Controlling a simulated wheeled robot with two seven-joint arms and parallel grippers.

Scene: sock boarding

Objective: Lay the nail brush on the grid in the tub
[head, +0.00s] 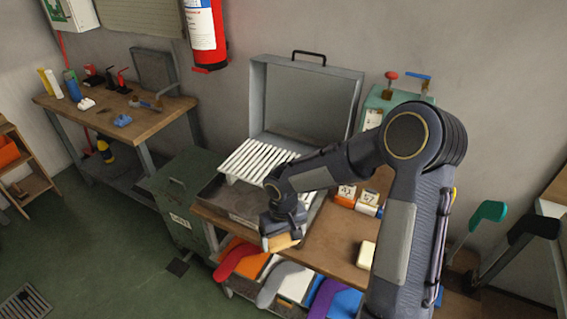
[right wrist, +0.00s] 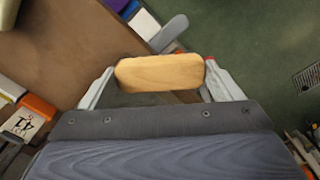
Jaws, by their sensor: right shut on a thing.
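The nail brush (head: 284,242) has a pale wooden back. It also shows in the right wrist view (right wrist: 160,72), crosswise between the two fingers. My right gripper (head: 280,235) is shut on the nail brush and holds it near the front edge of the bench, in front of the tub. The tub (head: 236,203) is a shallow grey metal basin with its lid raised behind it. The brush's bristles are not visible. My left gripper is not in view.
Orange-and-white number blocks (head: 346,195) and a cream block (head: 366,254) stand on the bench (head: 335,240) right of the tub. Orange, grey and purple sock boards (head: 282,284) stick out below the bench front. The raised lid (head: 307,98) stands behind the grid.

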